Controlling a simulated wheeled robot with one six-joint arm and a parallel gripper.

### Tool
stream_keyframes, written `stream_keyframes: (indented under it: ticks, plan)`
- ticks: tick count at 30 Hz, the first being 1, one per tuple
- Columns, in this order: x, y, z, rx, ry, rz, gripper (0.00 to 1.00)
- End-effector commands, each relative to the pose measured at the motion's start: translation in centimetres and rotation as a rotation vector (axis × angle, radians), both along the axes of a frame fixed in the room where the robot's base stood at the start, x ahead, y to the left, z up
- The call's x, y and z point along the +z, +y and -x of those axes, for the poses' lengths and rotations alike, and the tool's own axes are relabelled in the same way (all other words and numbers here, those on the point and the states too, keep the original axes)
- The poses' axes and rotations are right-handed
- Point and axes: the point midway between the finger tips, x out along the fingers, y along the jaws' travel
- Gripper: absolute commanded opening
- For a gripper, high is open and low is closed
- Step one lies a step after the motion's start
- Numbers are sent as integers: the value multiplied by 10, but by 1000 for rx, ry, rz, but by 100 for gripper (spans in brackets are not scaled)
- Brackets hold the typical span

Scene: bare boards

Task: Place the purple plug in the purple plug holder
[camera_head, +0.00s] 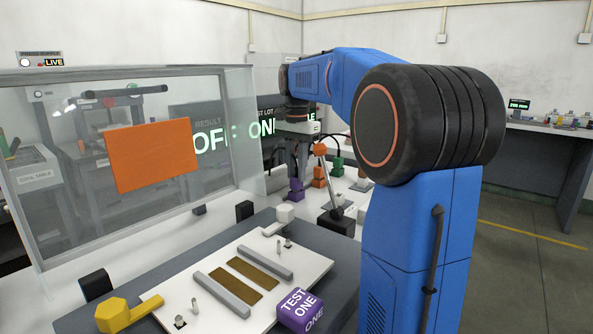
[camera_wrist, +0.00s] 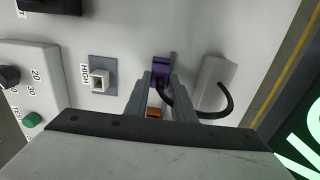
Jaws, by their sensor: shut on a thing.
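The purple plug (camera_wrist: 161,72) shows between the fingertips of my gripper (camera_wrist: 160,84) in the wrist view. My gripper is shut on it, and a black cable curves away to the right. In the head view my gripper reaches down behind the workbench fixture, and a purple piece (camera_head: 296,190) stands below it on the white surface. Plug and holder look alike in purple there, and I cannot tell them apart or say whether the plug is seated.
Orange (camera_head: 319,177) and green (camera_head: 337,166) pieces stand right of the purple one. A clear screen (camera_head: 140,150) stands at left.

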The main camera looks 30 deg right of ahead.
Motion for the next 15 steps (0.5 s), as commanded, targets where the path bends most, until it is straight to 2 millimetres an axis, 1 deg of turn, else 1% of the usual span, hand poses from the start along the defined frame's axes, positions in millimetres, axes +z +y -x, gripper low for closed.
stream_keyframes:
  ticks: [7, 8, 9, 10, 15]
  plan:
    - [-3, 0, 0, 0, 1, -1, 0]
    - [-2, 0, 0, 0, 0, 0, 30]
    - [-2, 0, 0, 0, 0, 0, 39]
    - [-2, 0, 0, 0, 0, 0, 41]
    - [-2, 0, 0, 0, 0, 0, 41]
